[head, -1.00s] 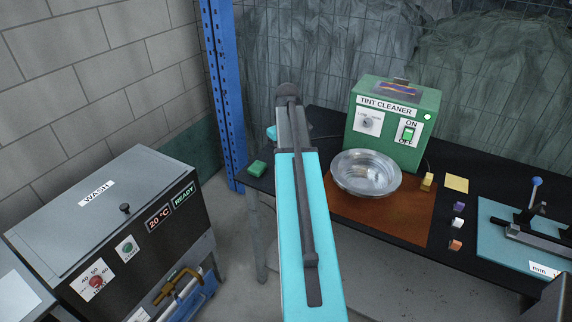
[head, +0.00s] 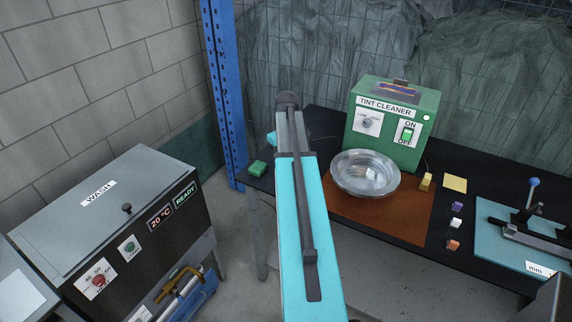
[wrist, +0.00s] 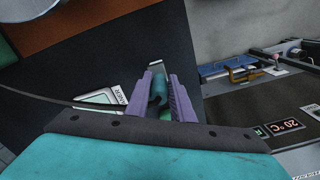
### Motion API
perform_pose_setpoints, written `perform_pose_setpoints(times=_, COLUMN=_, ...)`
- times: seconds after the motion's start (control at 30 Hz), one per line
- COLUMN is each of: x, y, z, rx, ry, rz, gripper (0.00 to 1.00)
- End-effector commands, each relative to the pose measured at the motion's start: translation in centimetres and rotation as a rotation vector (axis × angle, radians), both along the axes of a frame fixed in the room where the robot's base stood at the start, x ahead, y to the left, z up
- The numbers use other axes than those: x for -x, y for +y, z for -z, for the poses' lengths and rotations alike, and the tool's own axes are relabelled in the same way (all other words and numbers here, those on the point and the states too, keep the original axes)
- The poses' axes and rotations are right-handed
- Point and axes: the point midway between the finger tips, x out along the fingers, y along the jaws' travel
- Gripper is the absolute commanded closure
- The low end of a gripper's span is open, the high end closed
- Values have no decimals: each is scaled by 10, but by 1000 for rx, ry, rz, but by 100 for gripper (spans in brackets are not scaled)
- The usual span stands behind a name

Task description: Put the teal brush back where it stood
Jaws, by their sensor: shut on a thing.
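In the wrist view my gripper (wrist: 164,88) has two purple fingers shut on the teal brush (wrist: 158,90). Only a short, dark teal rounded part of the brush shows between the fingers. The rest of the brush is hidden or too small to make out. A small pale piece (wrist: 156,63) shows just past the fingertips; I cannot tell whether it belongs to the brush. Dark table top lies behind the fingers. I cannot make out the place where the brush stood.
A metal bowl (head: 366,174) sits on a brown mat (head: 385,218) before the green tint cleaner (head: 393,125). A green block (head: 257,168) lies at the table's left corner. Small blocks and a yellow note (head: 455,183) lie to the right. The wash unit (head: 110,225) stands left, across a floor gap.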

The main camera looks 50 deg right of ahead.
Motion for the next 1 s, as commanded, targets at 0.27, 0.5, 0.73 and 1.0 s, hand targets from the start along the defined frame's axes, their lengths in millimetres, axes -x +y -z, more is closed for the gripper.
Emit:
perform_pose_setpoints(times=0.27, x=0, y=0, z=9, rx=1, ry=-1, rz=0, gripper=100)
perform_pose_setpoints(times=0.5, x=0, y=0, z=9, rx=0, ry=-1, rz=0, gripper=100)
perform_pose_setpoints(times=0.73, x=0, y=0, z=11, rx=0, ry=-1, rz=0, gripper=60)
perform_pose_setpoints(times=1.0, x=0, y=0, z=11, rx=0, ry=-1, rz=0, gripper=60)
